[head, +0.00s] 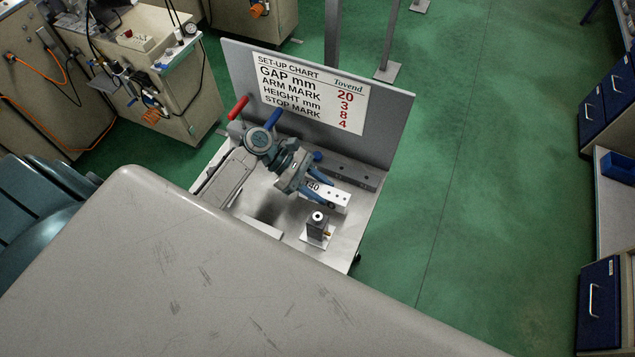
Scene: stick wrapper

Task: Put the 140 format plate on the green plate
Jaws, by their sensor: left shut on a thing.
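My left gripper (318,187) has blue fingers and is shut on the 140 format plate (338,197). The plate is a pale, light metal bar with "140" printed at its left end and small dark holes. It is over the grey metal bench top, below the set-up chart. The fingers cover part of it, and I cannot tell whether it touches anything below. I cannot make out the green plate; only the floor shows green. My right gripper is not in view.
A small dark block with a round top (318,222) stands on a light base, just below the plate. A set-up chart (312,90) is on the upright grey panel behind. Red (238,108) and blue (273,118) handles stand left. A dark holed rail (352,172) runs along the panel's foot.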

